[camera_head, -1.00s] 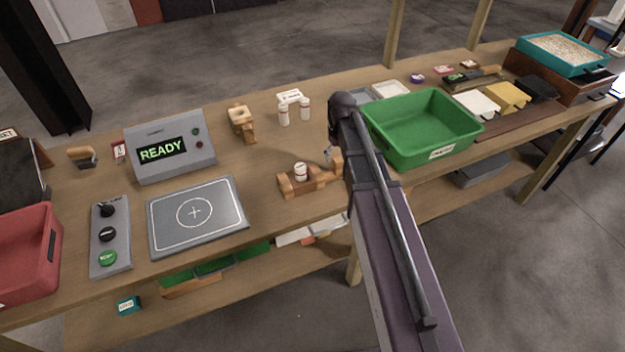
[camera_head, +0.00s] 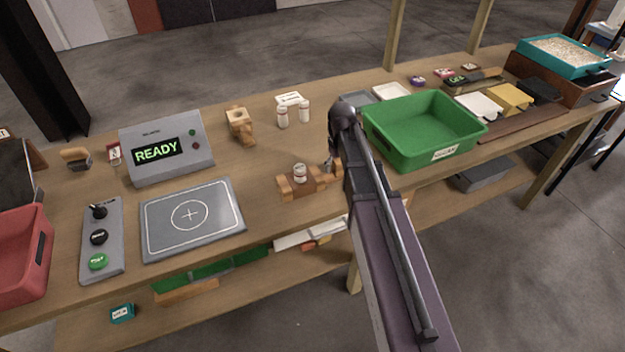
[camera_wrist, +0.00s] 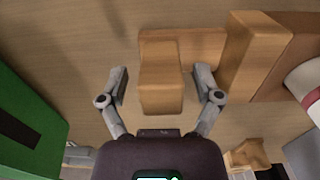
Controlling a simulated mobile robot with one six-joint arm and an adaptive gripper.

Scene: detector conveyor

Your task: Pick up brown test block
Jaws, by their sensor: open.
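A light brown wooden block (camera_wrist: 161,85) is in the middle of the wrist view, with a flat wooden piece (camera_wrist: 205,45) just behind it; I cannot tell if the two are joined. My gripper (camera_wrist: 160,88) is open, one finger on each side of the block, with visible gaps on both sides. In the head view my gripper (camera_head: 328,166) is low over the table, right of a brown wooden holder (camera_head: 306,186) bearing a small white bottle (camera_head: 300,173). My arm hides most of the block there.
A green bin (camera_head: 425,130) stands close to the right of my arm; its side also shows in the wrist view (camera_wrist: 25,125). Two white bottles (camera_head: 293,114) and a wooden piece (camera_head: 240,124) stand behind. A grey plate (camera_head: 191,219) and a READY display box (camera_head: 165,148) are to the left.

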